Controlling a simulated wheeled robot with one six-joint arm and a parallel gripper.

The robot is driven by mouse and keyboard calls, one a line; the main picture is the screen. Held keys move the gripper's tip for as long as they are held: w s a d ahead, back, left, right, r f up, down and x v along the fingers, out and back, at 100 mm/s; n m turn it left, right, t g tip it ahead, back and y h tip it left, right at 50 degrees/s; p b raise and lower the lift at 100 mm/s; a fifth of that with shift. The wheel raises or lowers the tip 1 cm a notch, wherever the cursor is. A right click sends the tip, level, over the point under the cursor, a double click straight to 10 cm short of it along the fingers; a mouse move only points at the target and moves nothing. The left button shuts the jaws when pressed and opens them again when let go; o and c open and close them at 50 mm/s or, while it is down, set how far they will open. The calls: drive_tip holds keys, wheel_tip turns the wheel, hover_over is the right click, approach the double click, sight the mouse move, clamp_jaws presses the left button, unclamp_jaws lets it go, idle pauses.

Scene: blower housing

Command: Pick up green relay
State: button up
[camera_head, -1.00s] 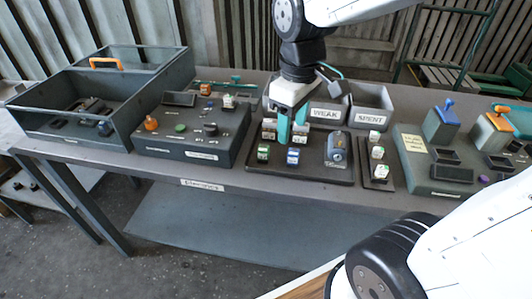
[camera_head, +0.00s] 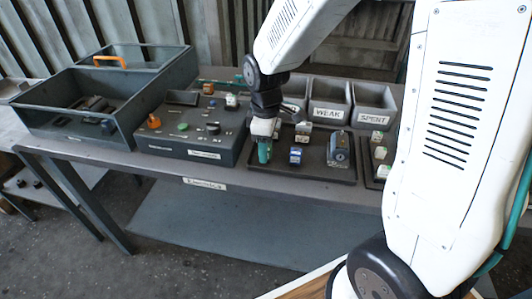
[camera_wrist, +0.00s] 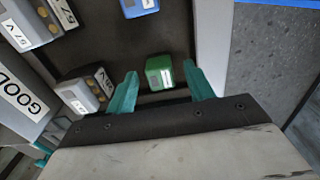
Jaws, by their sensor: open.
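The green relay (camera_wrist: 160,72) is a small green block with a white label, lying on the dark tray (camera_wrist: 115,45). In the wrist view it sits between the two teal fingertips of my gripper (camera_wrist: 165,85), slightly beyond them, with gaps on both sides. My gripper is open and empty. In the head view my gripper (camera_head: 264,150) is low over the left part of the tray (camera_head: 290,176), and the relay is hidden behind the fingers there.
A blue relay (camera_head: 295,155) stands to the right on the tray, beside a grey tester-like device (camera_head: 338,150). Labelled bins (camera_head: 327,101) stand behind. A dark control panel (camera_head: 190,140) is close on the left.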

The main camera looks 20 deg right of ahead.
drive_tip(key=shift+f, duration=0.7)
drive_tip(key=c, duration=0.9)
drive_tip(key=shift+r, duration=0.15)
